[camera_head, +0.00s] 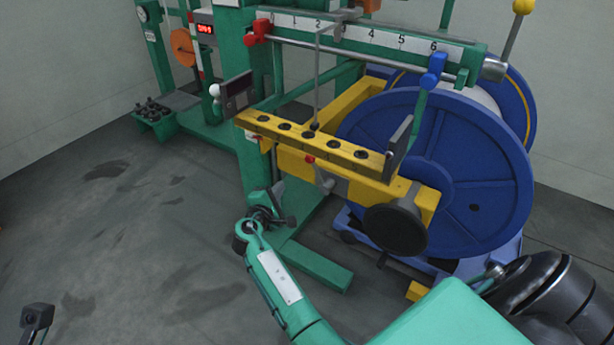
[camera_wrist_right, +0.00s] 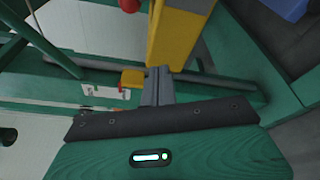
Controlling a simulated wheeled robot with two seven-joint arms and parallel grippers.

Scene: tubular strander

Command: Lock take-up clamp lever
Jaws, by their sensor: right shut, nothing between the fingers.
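My right gripper (camera_head: 277,192) is low in front of the machine's green frame, below the left part of the yellow bar (camera_head: 310,140). In the right wrist view its grey fingers (camera_wrist_right: 157,86) are together with nothing between them. Their tips appear against a yellow post (camera_wrist_right: 178,38), with a small yellow block (camera_wrist_right: 132,78) just left of them; contact cannot be told. A small red knob (camera_head: 310,159) shows under the yellow bar, and a red part (camera_wrist_right: 130,5) at the wrist view's top edge. I cannot tell which part is the clamp lever. A dark part (camera_head: 38,318) at lower left may be my left gripper.
A large blue reel (camera_head: 475,185) stands right of the gripper, with a black round knob (camera_head: 396,229) before it. A numbered rail (camera_head: 365,35) with red and blue clamps runs above. A green foot beam (camera_head: 315,265) lies on the floor. The left floor is clear.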

